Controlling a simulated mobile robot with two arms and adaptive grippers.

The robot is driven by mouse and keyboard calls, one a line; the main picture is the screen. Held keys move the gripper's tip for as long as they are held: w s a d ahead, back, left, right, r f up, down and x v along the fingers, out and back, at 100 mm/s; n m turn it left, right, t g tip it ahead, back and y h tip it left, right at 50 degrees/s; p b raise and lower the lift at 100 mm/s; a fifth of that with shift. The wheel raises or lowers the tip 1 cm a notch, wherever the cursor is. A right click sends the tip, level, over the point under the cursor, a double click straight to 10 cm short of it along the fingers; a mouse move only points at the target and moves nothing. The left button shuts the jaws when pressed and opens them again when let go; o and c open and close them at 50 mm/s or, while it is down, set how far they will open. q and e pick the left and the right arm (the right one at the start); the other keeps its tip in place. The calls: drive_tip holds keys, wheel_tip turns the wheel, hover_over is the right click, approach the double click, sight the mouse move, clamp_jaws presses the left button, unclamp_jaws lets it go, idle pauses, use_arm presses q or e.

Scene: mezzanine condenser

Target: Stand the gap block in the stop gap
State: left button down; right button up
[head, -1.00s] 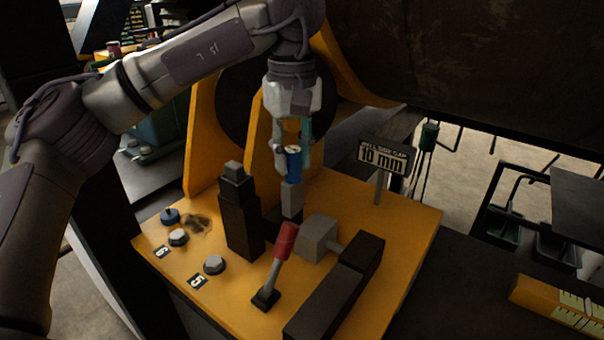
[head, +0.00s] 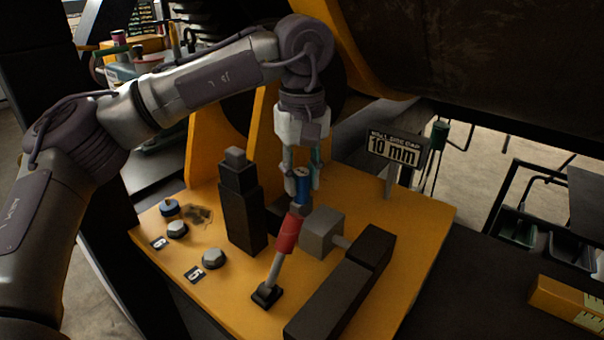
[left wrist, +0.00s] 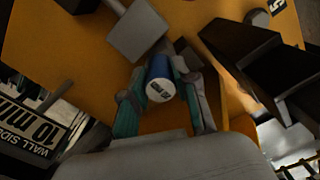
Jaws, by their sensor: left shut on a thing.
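My left gripper (head: 301,182) is shut on the blue handle of the gap block (head: 302,190), low over the yellow bench. The block's grey lower part is mostly hidden behind a red lever grip, so I cannot tell whether it touches the bench. The stop gap lies between the dark stepped post (head: 241,215) and the grey stop block (head: 322,232). In the left wrist view the blue handle (left wrist: 160,80) shows its white top between the fingers. The grey stop block (left wrist: 138,32) and the dark post (left wrist: 245,50) stand on either side. My right gripper is out of view.
The red-gripped lever (head: 288,236) leans up in front of the gap. A long dark housing (head: 340,290) lies at the front right. A "10 mm" sign (head: 393,150) stands behind right. Yellow brackets rise behind.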

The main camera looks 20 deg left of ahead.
use_arm(q)
drive_tip(key=shift+f+b, duration=0.45)
drive_tip(key=shift+f, duration=0.1)
drive_tip(key=c, duration=0.8)
unclamp_jaws()
